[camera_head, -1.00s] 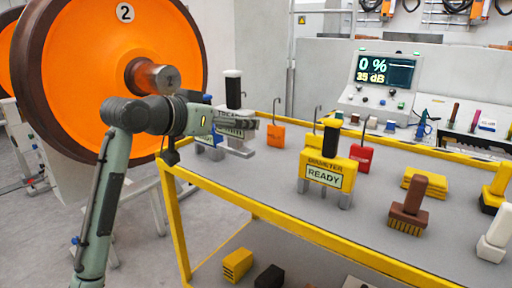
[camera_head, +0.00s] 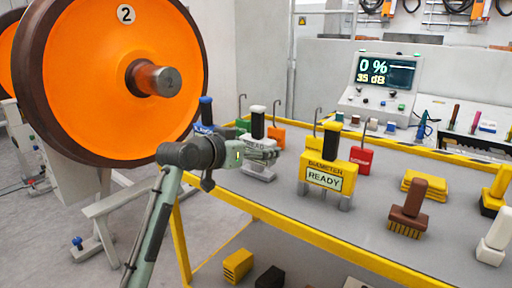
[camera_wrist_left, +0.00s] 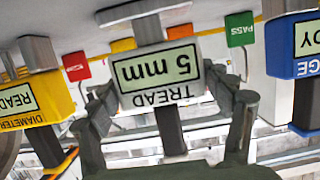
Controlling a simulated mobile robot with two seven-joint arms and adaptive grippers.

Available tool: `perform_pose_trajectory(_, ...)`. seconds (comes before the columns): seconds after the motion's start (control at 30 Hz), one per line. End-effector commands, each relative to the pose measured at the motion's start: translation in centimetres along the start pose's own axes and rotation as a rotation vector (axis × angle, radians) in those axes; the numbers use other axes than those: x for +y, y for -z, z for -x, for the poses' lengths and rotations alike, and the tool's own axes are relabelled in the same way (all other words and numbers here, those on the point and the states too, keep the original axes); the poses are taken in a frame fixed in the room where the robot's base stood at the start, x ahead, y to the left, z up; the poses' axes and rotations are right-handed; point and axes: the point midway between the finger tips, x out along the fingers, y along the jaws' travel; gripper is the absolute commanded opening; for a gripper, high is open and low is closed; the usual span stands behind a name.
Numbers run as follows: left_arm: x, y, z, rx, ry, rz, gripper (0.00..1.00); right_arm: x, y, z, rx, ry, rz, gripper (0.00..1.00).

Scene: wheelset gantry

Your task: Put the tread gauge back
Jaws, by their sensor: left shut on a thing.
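The tread gauge (camera_head: 258,124) has a pale body, a dark handle and a white top. In the left wrist view its label (camera_wrist_left: 160,75) reads "TREAD 5 mm" upside down. My left gripper (camera_head: 264,153) is shut on the tread gauge and hides part of its body in the head view. The gauge is upright at the far left of the table, between the blue gauge (camera_head: 205,112) and the yellow diameter gauge (camera_head: 334,172). Its feet are at or close to the tabletop; I cannot tell if they touch. My right gripper is not in view.
The yellow-edged grey table (camera_head: 270,200) carries hooked tags: red (camera_head: 357,160), orange (camera_head: 297,137) and green (camera_wrist_left: 240,28). A brown brush (camera_head: 408,210) and yellow pads (camera_head: 424,186) lie to the right. The orange wheel (camera_head: 100,70) stands left of the table.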

Motion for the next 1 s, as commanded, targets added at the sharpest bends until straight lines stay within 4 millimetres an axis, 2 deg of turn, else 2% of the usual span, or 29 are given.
perform_pose_trajectory(0.13, 0.0, -0.1, 0.0, 0.002, 0.000, 0.000, 0.35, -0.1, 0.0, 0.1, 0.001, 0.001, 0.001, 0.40)
perform_pose_trajectory(0.17, 0.0, -0.3, -0.1, -0.001, 0.000, 0.001, 0.81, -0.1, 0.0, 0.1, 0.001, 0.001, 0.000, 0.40)
perform_pose_trajectory(0.3, 0.0, -0.2, -0.1, -0.001, 0.000, 0.001, 0.98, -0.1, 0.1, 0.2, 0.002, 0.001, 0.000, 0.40)
perform_pose_trajectory(0.7, 0.0, 0.1, 0.0, 0.001, 0.000, 0.000, 0.99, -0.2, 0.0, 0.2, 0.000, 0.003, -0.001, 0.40)
perform_pose_trajectory(0.87, -0.1, -0.1, 2.1, 0.001, 0.002, -0.003, 0.99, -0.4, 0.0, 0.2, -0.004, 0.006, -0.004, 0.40)
perform_pose_trajectory(1.0, -0.1, -0.1, 5.2, 0.001, 0.002, -0.003, 0.99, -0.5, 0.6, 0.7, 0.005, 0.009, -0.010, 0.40)
